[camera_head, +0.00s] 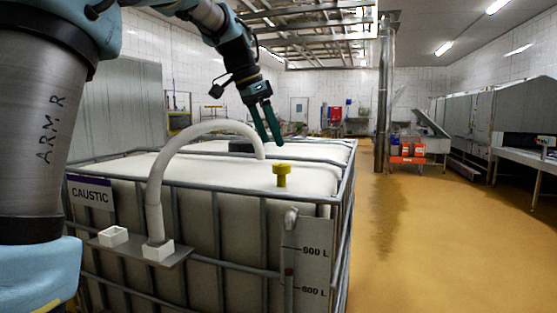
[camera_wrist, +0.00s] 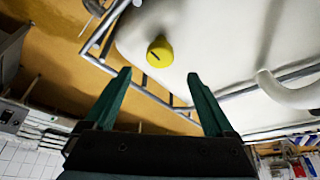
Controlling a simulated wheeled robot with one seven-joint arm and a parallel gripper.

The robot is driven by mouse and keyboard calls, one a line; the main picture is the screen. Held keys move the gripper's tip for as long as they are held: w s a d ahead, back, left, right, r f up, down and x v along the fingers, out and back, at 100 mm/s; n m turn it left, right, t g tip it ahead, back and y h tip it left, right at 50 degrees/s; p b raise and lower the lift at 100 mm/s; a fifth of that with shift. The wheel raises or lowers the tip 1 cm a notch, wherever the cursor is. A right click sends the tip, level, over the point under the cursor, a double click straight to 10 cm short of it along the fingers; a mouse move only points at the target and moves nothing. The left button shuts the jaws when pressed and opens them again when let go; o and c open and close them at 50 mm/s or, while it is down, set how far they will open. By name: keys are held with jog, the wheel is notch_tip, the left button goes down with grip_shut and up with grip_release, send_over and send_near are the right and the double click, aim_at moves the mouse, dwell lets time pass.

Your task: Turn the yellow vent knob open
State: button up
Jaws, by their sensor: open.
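The yellow vent knob (camera_head: 281,174) stands upright on the white top of a caged tank (camera_head: 250,262) labelled CAUSTIC, near its front right corner. In the wrist view the knob (camera_wrist: 159,52) is round, with a dark line on its face, and lies beyond the fingertips, between them from side to side. My gripper (camera_head: 273,141) hangs above the tank top, up and left of the knob in the head view. Its green fingers are open and empty, apart from the knob. In the wrist view both fingers of my gripper (camera_wrist: 160,74) are spread wide.
A white hose (camera_head: 205,127) arches over the tank's front edge, left of the knob. Grey cage rails (camera_head: 240,190) run round the tank top. A dark lid (camera_head: 241,146) sits farther back. The yellow floor (camera_head: 430,235) to the right is open.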

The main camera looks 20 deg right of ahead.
aim_at(281, 164)
jog(key=p+x, duration=0.1)
jog(key=x, duration=0.6)
jog(key=shift+f, duration=0.15)
jog(key=shift+c, duration=0.3)
jog(key=c, duration=1.3)
